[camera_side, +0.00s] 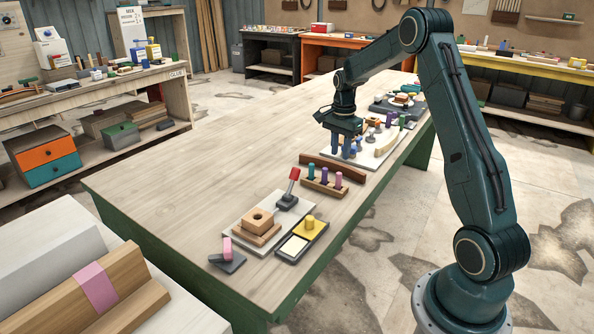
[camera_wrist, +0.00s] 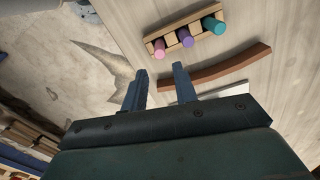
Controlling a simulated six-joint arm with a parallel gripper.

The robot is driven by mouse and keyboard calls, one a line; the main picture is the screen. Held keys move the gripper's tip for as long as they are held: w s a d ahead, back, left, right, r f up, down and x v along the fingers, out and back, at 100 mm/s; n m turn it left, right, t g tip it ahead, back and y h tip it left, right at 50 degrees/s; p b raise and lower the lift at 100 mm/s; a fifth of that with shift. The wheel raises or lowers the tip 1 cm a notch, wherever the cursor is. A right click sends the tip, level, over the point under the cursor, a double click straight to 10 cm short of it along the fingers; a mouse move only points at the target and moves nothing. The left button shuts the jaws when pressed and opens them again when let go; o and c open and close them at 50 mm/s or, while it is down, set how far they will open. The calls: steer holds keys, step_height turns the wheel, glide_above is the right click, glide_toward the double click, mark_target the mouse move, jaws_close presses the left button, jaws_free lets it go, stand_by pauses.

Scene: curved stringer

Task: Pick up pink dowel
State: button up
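The pink dowel (camera_side: 338,180) stands upright at the right end of a wooden rack (camera_side: 322,187), beside a purple dowel (camera_side: 325,175) and a teal dowel (camera_side: 311,171). In the wrist view the pink dowel (camera_wrist: 159,47) is at the left end of the rack (camera_wrist: 172,42), beyond the fingertips. My gripper (camera_side: 346,150) is farther along the bench than the rack, above the board behind it. In the wrist view my gripper (camera_wrist: 159,74) is open, with nothing between its fingers.
A curved brown wooden strip (camera_side: 332,171) lies between the rack and my gripper. Several small items crowd the bench beyond my gripper. The bench's left side is clear.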

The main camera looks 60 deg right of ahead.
mark_target(339, 173)
steer(key=shift+f, duration=2.7)
steer(key=shift+f, duration=2.6)
jaws_close()
